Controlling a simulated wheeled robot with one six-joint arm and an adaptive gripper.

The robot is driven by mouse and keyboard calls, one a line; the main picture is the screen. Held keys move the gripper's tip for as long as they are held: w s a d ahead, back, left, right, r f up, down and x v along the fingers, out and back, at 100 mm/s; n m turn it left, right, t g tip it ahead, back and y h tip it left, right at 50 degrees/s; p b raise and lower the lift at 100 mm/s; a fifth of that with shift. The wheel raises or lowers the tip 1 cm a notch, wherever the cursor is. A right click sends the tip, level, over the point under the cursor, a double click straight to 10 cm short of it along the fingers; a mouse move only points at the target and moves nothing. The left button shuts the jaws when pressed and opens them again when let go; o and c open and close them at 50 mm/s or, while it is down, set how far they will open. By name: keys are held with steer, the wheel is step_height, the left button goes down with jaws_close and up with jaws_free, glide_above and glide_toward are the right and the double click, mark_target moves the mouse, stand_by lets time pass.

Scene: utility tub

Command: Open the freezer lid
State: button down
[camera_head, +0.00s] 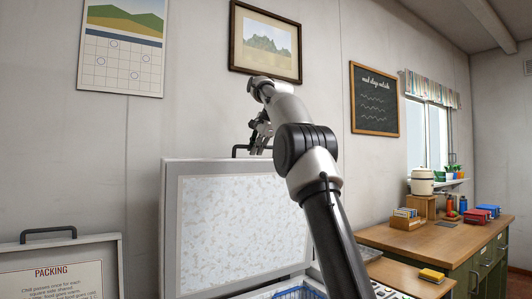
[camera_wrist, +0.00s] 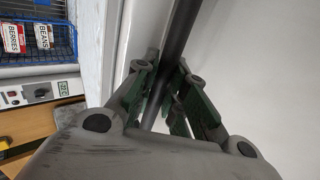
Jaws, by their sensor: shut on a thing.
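The freezer lid (camera_head: 230,230) stands raised, close to upright, with its speckled inner face toward the head camera. Its dark handle (camera_head: 237,151) shows at the top edge. My gripper (camera_head: 259,143) is at that handle, partly hidden behind my wrist. In the wrist view my gripper (camera_wrist: 168,98) has its fingers closed around the dark handle bar (camera_wrist: 184,30), with the pale lid (camera_wrist: 265,60) beside it. The freezer's opening shows only in part below the lid.
A blue wire basket (camera_wrist: 62,42) in the freezer holds packs marked berries and beans. A second lid (camera_head: 105,265) with a packing notice is at the left. A wooden workbench (camera_head: 435,238) with several items stands at the right. The wall is close behind the raised lid.

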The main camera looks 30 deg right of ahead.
steer(key=shift+w, duration=0.25)
steer(key=c, duration=1.5)
jaws_free()
steer(key=shift+o, duration=0.2)
steer(key=shift+r, duration=0.1)
steer(key=v, duration=0.7)
steer(key=shift+s, duration=0.2)
steer(key=shift+r, duration=0.1)
